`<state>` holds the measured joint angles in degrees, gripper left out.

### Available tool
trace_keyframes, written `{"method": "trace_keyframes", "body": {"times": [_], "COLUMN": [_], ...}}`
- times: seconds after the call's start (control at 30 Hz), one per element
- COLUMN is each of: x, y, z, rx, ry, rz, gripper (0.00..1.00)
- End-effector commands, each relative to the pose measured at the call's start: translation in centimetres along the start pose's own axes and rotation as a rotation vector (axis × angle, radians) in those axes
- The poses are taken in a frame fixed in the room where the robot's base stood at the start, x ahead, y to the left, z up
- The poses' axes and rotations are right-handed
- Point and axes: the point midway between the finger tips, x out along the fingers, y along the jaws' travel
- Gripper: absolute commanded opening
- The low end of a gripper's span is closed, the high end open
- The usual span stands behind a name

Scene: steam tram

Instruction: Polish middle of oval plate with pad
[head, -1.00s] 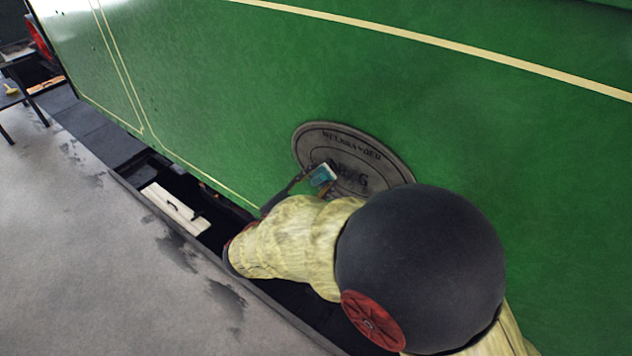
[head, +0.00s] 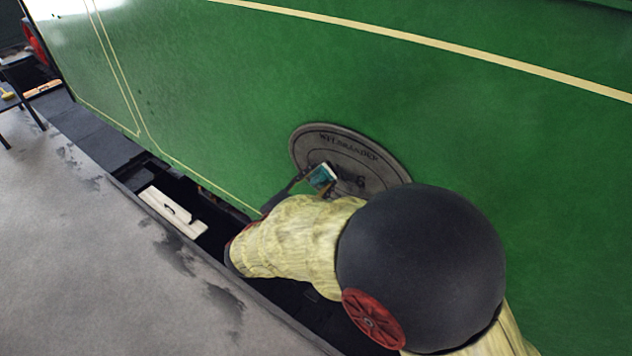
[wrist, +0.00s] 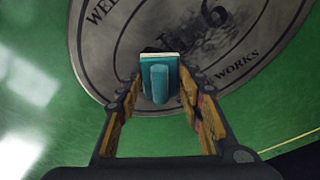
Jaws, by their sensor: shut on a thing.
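The oval plate (head: 372,165) is grey with dark lettering and sits on the green tram side. It also shows in the wrist view (wrist: 110,45), with dark smudges around its middle lettering and a "6". My gripper (head: 318,186) is shut on the teal pad (head: 322,175), in front of the left part of the plate in the head view. In the wrist view the pad (wrist: 159,82) is between the fingers of my gripper (wrist: 160,95), its far edge over the plate's lower middle. I cannot tell whether the pad touches the plate. My arm hides the plate's lower right.
The green tram side (head: 270,80) with cream lines fills most of the head view. A grey platform (head: 80,220) lies at left, with a dark gap along the tram. A dark table (head: 18,85) stands at far left.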

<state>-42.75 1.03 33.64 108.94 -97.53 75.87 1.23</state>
Motion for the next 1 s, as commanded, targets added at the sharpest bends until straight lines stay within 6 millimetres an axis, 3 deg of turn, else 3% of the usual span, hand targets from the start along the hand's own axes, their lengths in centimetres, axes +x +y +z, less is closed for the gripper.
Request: {"method": "trace_keyframes", "body": {"times": [0.67,1.0], "x": [0.9,0.6], "y": [-0.1,-1.9], "z": [0.2,1.6], "rx": [0.0,0.001], "ry": [0.0,-0.001], "rz": [0.0,0.0], "gripper": [0.17,0.17]}}
